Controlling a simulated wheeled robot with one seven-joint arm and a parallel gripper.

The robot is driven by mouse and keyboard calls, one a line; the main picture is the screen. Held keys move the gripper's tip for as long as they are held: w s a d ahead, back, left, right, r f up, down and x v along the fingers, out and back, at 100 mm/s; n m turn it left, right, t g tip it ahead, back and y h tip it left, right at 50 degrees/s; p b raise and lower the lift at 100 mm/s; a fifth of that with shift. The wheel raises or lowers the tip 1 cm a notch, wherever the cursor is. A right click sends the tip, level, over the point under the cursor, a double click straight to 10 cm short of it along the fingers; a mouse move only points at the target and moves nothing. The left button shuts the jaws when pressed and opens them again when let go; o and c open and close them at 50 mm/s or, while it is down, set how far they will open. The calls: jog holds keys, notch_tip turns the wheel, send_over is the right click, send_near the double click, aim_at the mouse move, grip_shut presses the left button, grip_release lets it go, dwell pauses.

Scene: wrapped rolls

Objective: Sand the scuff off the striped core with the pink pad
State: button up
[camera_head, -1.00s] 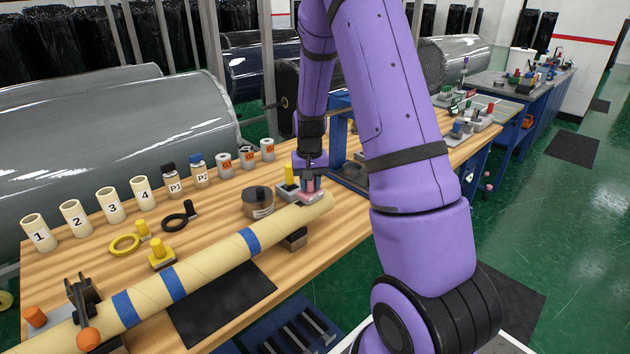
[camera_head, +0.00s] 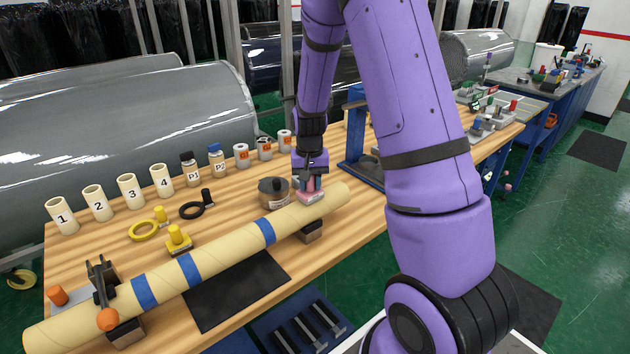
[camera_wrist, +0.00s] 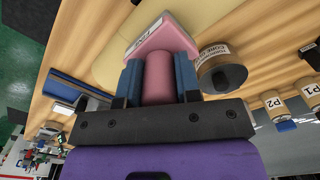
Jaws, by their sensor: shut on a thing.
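The striped core (camera_head: 215,262) is a long tan tube with several blue bands. It lies across blocks on the wooden bench, its left end by a dark clamp (camera_head: 104,285). My gripper (camera_head: 311,184) is at the tube's right end, shut on the pink pad (camera_head: 309,196). In the wrist view the blue fingers (camera_wrist: 159,80) grip the pad's pink post, and its wider pink base (camera_wrist: 165,38) lies against or just above the tan tube (camera_wrist: 110,58). I cannot tell if they touch. The scuff is not visible; the pad may cover it.
A round dark tin (camera_head: 273,192) stands just left of my gripper. Numbered cups (camera_head: 131,191), bottles (camera_head: 190,170), a yellow ring (camera_head: 145,230), a black ring (camera_head: 192,211) and a yellow-knobbed block (camera_head: 178,240) stand behind the tube. A black mat (camera_head: 237,292) lies in front.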

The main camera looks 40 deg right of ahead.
jog(key=shift+r, duration=3.05)
jog(key=shift+r, duration=1.5)
